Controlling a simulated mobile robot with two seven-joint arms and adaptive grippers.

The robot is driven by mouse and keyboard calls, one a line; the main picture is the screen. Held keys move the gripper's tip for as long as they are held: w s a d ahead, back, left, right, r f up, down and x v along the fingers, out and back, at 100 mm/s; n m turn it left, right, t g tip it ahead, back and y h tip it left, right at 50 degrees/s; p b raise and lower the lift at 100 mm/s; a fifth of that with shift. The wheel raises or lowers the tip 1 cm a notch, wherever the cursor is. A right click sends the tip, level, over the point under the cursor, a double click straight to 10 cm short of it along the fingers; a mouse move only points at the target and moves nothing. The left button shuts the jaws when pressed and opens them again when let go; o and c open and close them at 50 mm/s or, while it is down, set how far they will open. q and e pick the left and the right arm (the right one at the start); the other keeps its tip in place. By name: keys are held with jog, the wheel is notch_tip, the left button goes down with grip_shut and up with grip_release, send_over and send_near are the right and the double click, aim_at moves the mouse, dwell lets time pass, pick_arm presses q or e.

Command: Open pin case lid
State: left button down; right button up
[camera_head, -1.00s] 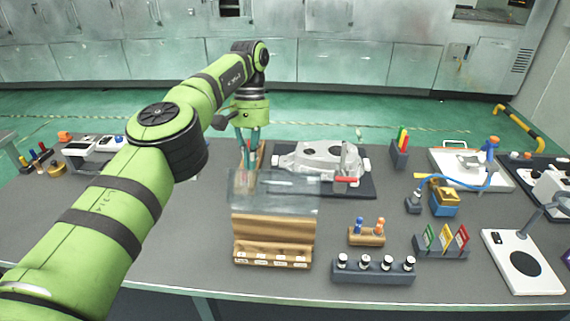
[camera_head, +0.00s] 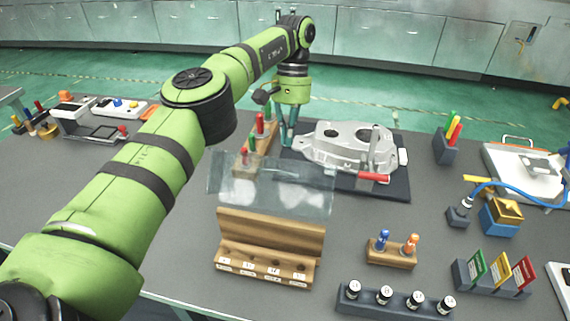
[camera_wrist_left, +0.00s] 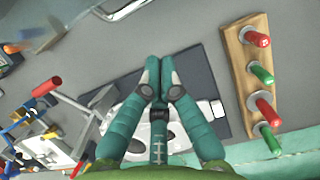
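The pin case (camera_head: 270,232) is a wooden box with a row of labelled holes along its front, near the table's front edge in the head view. Its clear lid (camera_head: 290,190) is raised, tilted up and back above the wooden body. My left gripper (camera_head: 288,142) is behind the lid, apart from it, beside the grey casting. In the left wrist view its fingertips (camera_wrist_left: 159,66) are together with nothing seen between them. The case does not show in the left wrist view. My right gripper is out of view.
A grey casting (camera_head: 342,146) lies on a dark mat behind the case. A wooden rack with red and green pins (camera_wrist_left: 251,70) stands beside it. A small pin block (camera_head: 391,256) and a vial rack (camera_head: 394,304) are right of the case. Table left of the case is mostly clear.

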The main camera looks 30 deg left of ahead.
aim_at(284, 164)
pick_arm(q)
jog(key=s+f+p, duration=0.2)
jog(key=s+d+f+p, duration=0.1)
jog(key=s+f+p, duration=0.1)
jog(key=f+p, duration=0.1)
jog(key=shift+f, duration=0.15)
jog(key=shift+s+d, duration=0.1)
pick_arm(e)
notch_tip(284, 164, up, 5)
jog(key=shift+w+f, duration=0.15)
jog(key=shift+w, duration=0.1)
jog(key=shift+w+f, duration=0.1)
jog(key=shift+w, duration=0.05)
